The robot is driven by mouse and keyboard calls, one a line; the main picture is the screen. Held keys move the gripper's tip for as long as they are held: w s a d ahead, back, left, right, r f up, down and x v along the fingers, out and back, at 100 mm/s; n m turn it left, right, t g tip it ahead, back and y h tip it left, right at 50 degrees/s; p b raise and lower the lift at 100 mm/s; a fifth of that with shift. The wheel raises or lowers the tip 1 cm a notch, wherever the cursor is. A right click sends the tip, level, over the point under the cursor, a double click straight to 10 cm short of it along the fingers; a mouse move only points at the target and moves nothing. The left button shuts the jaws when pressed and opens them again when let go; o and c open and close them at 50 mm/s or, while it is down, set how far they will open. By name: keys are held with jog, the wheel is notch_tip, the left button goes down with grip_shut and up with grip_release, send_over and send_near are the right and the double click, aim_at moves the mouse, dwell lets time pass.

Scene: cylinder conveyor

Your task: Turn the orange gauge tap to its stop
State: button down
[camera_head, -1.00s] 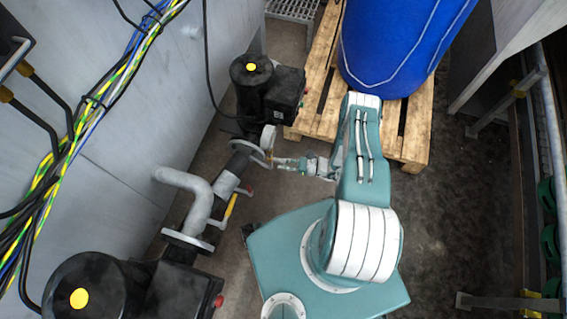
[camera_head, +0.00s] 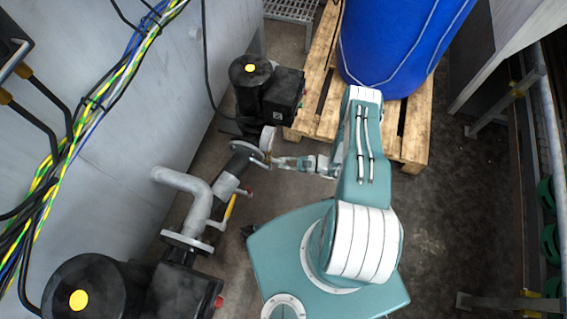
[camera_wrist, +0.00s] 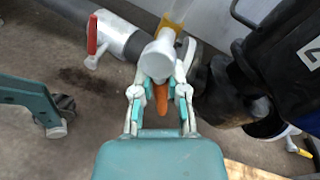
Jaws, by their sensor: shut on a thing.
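The orange gauge tap (camera_wrist: 161,99) shows in the wrist view as a short orange handle below a round, pale grey gauge body (camera_wrist: 157,62). My gripper (camera_wrist: 162,86) has one finger on each side of the handle and is shut on it. The handle's lower end sticks out between the fingers toward my palm. In the head view my gripper (camera_head: 278,162) is beside the round gauge (camera_head: 267,139) on the pipe. The tap is too small and covered to make out there.
A red-handled valve (camera_wrist: 93,36) sits close by on the dark pipe. A yellow lever (camera_head: 230,207) is lower on the pipework. Black actuators (camera_head: 260,90) stand behind the gauge. A blue drum (camera_head: 395,45) stands on a wooden pallet (camera_head: 325,75).

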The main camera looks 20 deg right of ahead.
jog(key=n, duration=0.2)
jog(key=n+h, duration=0.1)
jog(key=n, duration=0.2)
jog(key=shift+w+d+r+n+t, duration=0.2)
jog(key=shift+w+r+n+t, duration=0.1)
jog(key=shift+w+r, duration=0.05)
jog(key=n, duration=0.1)
jog(key=n+h, duration=0.1)
jog(key=n, duration=0.1)
jog(key=n+t, duration=0.1)
jog(key=n, duration=0.1)
jog(key=shift+r, duration=0.4)
jog(key=shift+h, duration=0.3)
jog(key=c, duration=0.6)
grip_release()
jog(key=shift+c, duration=0.2)
jog(key=shift+r, duration=0.1)
jog(key=v, duration=1.2)
jog(key=shift+f, duration=0.25)
